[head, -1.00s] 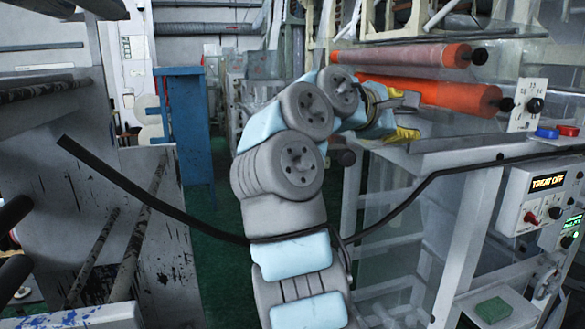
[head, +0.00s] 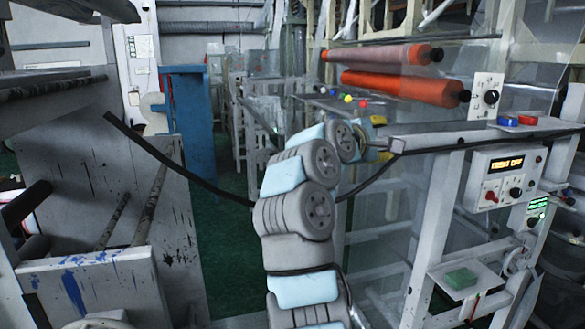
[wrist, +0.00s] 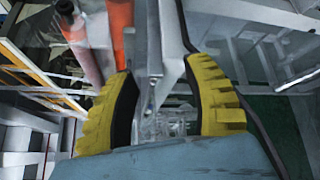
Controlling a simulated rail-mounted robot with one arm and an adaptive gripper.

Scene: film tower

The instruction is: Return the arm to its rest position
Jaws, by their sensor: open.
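My arm rises from the bottom centre of the head view, with pale blue and grey links. It is bent at the upper joints, its end beside the left end of the metal ledge (head: 440,137). In the wrist view my gripper (wrist: 158,66) has its two yellow, black-lined fingers spread wide apart with nothing held between them. The fingers are mostly hidden in the head view, so I cannot tell whether they touch the ledge.
Orange film rollers (head: 400,87) lie behind the ledge. A control panel (head: 495,178) with a lit display stands at right, above a green block (head: 460,278). A black cable (head: 170,165) crosses near my arm.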

